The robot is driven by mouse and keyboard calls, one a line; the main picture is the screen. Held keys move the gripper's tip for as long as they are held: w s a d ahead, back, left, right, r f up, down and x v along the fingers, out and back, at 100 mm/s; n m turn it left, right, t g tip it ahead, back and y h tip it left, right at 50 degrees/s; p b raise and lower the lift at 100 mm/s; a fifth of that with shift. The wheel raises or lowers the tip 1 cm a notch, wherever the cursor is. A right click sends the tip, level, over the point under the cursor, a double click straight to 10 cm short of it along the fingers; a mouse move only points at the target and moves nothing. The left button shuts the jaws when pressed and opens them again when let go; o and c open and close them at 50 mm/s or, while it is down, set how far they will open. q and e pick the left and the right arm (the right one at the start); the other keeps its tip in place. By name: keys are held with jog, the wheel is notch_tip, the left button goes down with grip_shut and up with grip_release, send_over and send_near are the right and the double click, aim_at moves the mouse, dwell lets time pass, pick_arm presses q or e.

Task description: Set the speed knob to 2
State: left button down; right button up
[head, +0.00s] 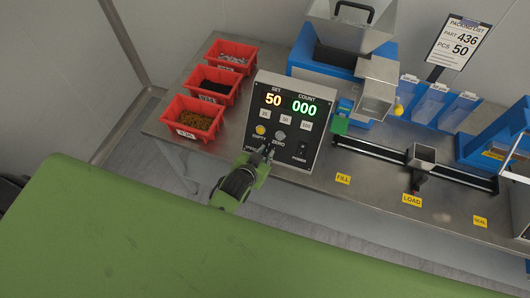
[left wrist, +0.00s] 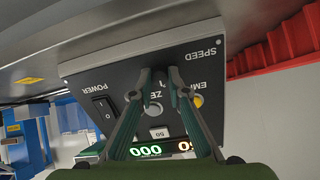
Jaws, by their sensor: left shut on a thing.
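The control box (head: 317,128) has a dark sloping panel; its display reads SET 50 and COUNT 000. My left gripper (head: 265,153) is at the panel's lower left. In the left wrist view, where the panel appears upside down, the gripper's fingertips (left wrist: 159,78) are closed around the small dark speed knob (left wrist: 157,84) next to the word SPEED. The knob is mostly hidden by the fingers, and its setting cannot be read. My right gripper is not in view.
The zero button (head: 279,135), yellow empty button (head: 260,130) and power switch (head: 302,149) are close to the fingers. Red bins (head: 192,118) stand left of the box. A hopper machine (head: 345,35) and a rail (head: 370,150) are to the right.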

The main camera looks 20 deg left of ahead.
pick_arm(q)
jog(key=c, duration=1.9)
grip_release()
jog(key=shift+s, duration=0.15)
jog(key=v, duration=1.1)
jog(key=shift+s+r, duration=0.25)
jog(key=shift+r, duration=0.05)
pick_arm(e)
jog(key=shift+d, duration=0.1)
